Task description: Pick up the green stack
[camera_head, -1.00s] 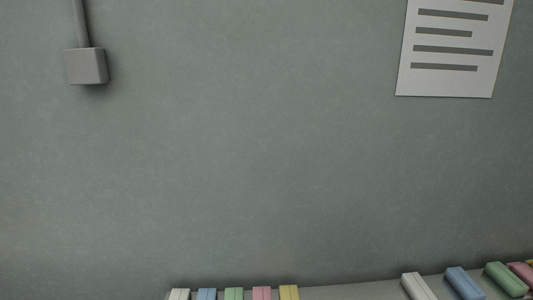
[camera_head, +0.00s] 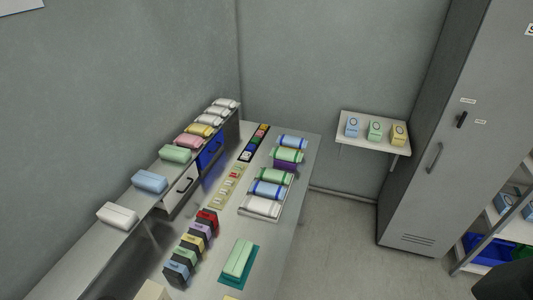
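A light green block-shaped stack (camera_head: 239,257) lies on a teal mat (camera_head: 253,281) near the front of the table. Other green things are in view: a green pack (camera_head: 175,153) on the raised shelf at the left, and green rolls (camera_head: 287,154) and (camera_head: 271,174) in the row at the right side of the table. I cannot tell from looks alone which one the task names. Neither of my grippers is in view.
Several coloured packs stand in a row (camera_head: 194,239) left of the teal mat. The raised shelf (camera_head: 134,193) runs along the left wall. A wall shelf (camera_head: 346,123) with small boxes and a grey cabinet (camera_head: 432,140) are at the right. The floor (camera_head: 345,240) between is clear.

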